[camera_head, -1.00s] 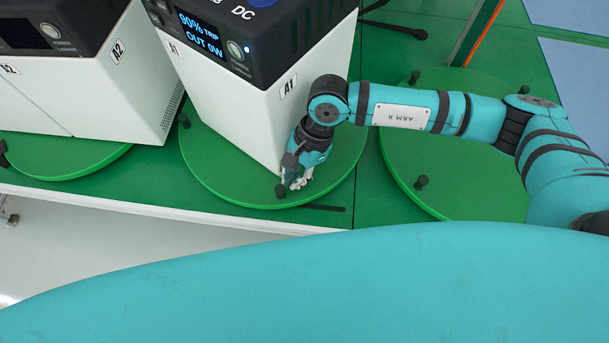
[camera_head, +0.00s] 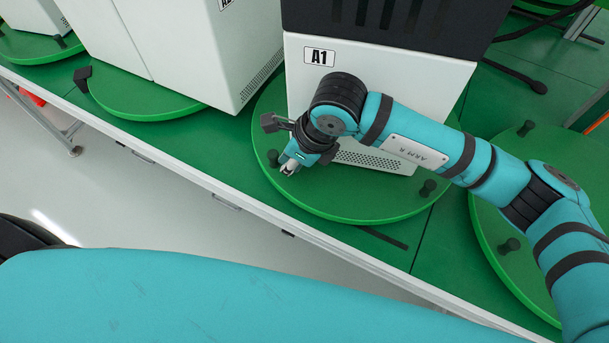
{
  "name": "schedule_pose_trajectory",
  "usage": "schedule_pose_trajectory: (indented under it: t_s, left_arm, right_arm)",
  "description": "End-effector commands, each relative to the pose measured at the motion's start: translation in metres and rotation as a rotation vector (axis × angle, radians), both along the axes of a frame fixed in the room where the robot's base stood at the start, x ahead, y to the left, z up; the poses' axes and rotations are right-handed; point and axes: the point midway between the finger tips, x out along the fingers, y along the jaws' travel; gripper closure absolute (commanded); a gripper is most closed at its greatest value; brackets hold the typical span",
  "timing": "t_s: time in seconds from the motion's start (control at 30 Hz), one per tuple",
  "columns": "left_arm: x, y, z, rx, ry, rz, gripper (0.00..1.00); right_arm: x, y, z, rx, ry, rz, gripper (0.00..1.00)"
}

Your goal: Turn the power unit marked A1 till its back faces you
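The power unit A1 (camera_head: 440,103) is a white box with a black top, standing on a round green turntable (camera_head: 355,212). The face toward me has an A1 label at its upper left and a vent grille low down; no display shows on it. My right arm crosses in front and hides part of this face. My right gripper (camera_head: 288,157) is low at the turntable's near left rim, beside a dark peg (camera_head: 273,158). I cannot tell whether its fingers touch or hold the peg. My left gripper is out of view.
White unit A2 (camera_head: 185,50) stands close on the left on its own green turntable (camera_head: 140,100). Another turntable (camera_head: 500,225) with dark pegs is at the right, under my arm. A second peg (camera_head: 428,187) stands on A1's turntable. The white bench edge (camera_head: 250,205) runs along the front.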

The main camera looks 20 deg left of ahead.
Motion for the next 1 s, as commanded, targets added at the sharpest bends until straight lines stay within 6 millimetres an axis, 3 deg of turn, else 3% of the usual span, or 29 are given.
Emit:
schedule_pose_trajectory:
  t_s: [0.3, 0.77, 1.0]
  left_arm:
    - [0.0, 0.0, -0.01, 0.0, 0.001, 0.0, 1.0]
    - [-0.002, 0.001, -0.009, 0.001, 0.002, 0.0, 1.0]
    - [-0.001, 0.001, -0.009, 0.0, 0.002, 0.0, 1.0]
  right_arm:
    - [0.008, 0.011, 0.0, 0.001, 0.0, -0.067, 1.0]
    - [0.008, 0.011, 0.001, 0.001, -0.001, -0.069, 1.0]
    - [0.007, 0.001, 0.026, 0.001, -0.005, -0.069, 1.0]
